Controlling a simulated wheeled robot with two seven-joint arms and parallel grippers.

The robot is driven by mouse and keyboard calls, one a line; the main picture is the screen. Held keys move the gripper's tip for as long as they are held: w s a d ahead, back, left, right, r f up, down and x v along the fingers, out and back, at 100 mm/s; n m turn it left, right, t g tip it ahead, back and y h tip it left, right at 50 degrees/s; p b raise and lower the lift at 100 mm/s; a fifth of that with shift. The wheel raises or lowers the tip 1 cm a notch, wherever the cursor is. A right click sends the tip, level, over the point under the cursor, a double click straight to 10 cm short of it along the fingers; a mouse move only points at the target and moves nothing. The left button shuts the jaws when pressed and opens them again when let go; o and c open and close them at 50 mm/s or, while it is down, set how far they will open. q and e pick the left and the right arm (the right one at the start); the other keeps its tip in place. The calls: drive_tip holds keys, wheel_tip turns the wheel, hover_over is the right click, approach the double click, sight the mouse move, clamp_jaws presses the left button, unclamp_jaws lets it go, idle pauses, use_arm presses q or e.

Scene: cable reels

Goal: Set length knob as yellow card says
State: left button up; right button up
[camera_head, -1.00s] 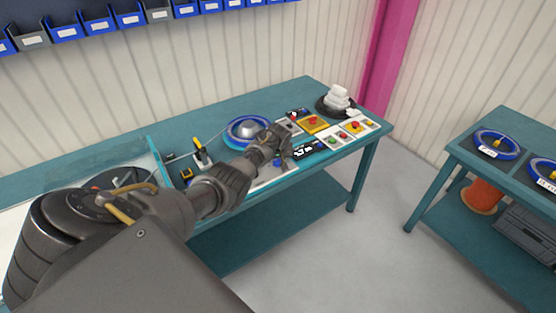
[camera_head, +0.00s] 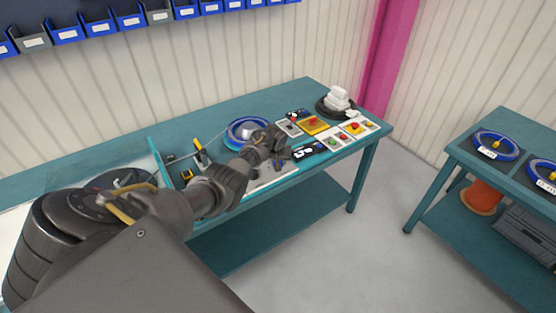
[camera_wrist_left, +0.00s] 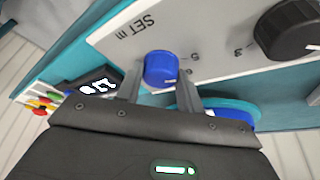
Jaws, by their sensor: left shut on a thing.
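A blue knob (camera_wrist_left: 161,69) sits on a pale grey panel (camera_wrist_left: 215,40) marked "SET m" with number marks, in the left wrist view. My left gripper (camera_wrist_left: 159,86) has a finger on each side of the knob and is shut on it. In the head view my left gripper (camera_head: 276,155) reaches the panel (camera_head: 272,178) on the teal bench and hides the knob. A dark display (camera_head: 306,151) with white digits is just right of the gripper; it also shows in the left wrist view (camera_wrist_left: 97,86). I cannot make out a yellow card. My right gripper is out of view.
A large black knob (camera_wrist_left: 290,30) is on the same panel. A blue reel (camera_head: 243,130) lies behind the gripper. A yellow box with a red button (camera_head: 313,125) and button boxes (camera_head: 357,127) stand to the right. A second table (camera_head: 510,180) holds blue rings.

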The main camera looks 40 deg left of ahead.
use_arm(q)
drive_tip(key=m+h, duration=0.1)
drive_tip(key=m, duration=0.2)
drive_tip(key=shift+a+t, duration=0.15)
drive_tip(key=shift+t, duration=0.15)
drive_tip(key=shift+m+h+b, duration=0.45)
drive_tip(key=shift+m+h, duration=0.05)
drive_tip(key=shift+m, duration=0.7)
drive_tip(key=o, duration=1)
drive_tip(key=shift+s+r+p, duration=0.15)
drive_tip(key=shift+r+p, duration=0.15)
drive_tip(key=shift+r, duration=0.2)
drive_tip(key=p+v, duration=0.3)
drive_tip(key=v, duration=0.6)
drive_tip(key=shift+s+r, duration=0.25)
drive_tip(key=shift+r, duration=0.1)
